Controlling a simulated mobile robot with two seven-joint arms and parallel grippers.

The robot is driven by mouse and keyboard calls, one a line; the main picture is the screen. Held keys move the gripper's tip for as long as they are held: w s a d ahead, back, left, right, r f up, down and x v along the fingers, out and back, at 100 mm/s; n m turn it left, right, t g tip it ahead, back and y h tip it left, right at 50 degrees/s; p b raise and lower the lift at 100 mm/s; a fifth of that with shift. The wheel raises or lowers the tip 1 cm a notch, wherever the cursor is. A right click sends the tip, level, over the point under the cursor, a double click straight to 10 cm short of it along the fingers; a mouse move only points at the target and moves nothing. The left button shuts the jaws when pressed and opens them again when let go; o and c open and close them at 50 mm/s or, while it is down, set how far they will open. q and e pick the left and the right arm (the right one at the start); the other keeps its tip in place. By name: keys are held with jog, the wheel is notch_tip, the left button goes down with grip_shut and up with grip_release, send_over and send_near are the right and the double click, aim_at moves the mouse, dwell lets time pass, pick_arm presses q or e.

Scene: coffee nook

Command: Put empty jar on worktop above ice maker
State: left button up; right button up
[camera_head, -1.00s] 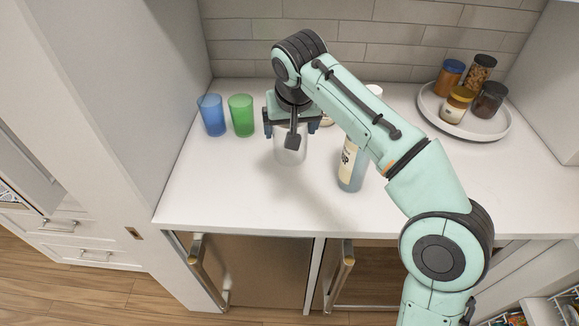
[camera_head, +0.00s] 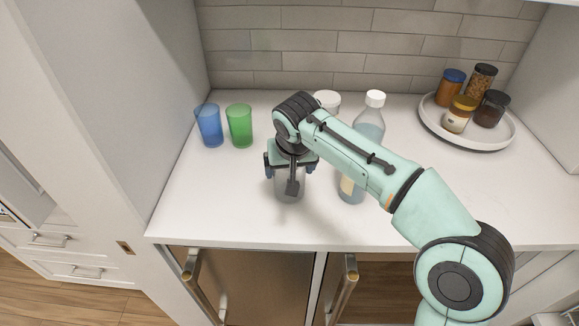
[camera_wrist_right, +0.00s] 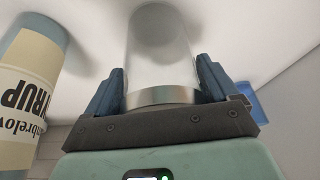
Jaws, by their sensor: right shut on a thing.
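A clear, empty-looking glass jar (camera_head: 289,192) is held by my right gripper (camera_head: 291,172) over the left half of the white worktop (camera_head: 230,205). In the right wrist view the jar (camera_wrist_right: 160,55) shows a metal-coloured band at its gripper end, between the two blue-grey fingers of the gripper (camera_wrist_right: 160,92). I cannot tell whether its base touches the worktop. Below the worktop are two brown-fronted units, a left one (camera_head: 255,285) and a right one (camera_head: 385,285). I cannot tell from their fronts which is the ice maker. My left gripper is not in view.
A syrup bottle (camera_head: 369,122) stands right of the jar, partly behind my arm. A white-lidded container (camera_head: 327,100) is behind. Blue (camera_head: 209,126) and green (camera_head: 240,126) cups stand at the left back. A round tray (camera_head: 455,138) holds several jars. The front-left worktop is clear.

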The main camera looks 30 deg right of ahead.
jog(key=o, duration=0.9)
jog(key=shift+f, duration=0.1)
jog(key=shift+o, duration=0.2)
jog(key=shift+r, duration=0.25)
jog(key=p+v, duration=0.3)
jog(key=v, duration=0.9)
jog(key=shift+f, duration=0.1)
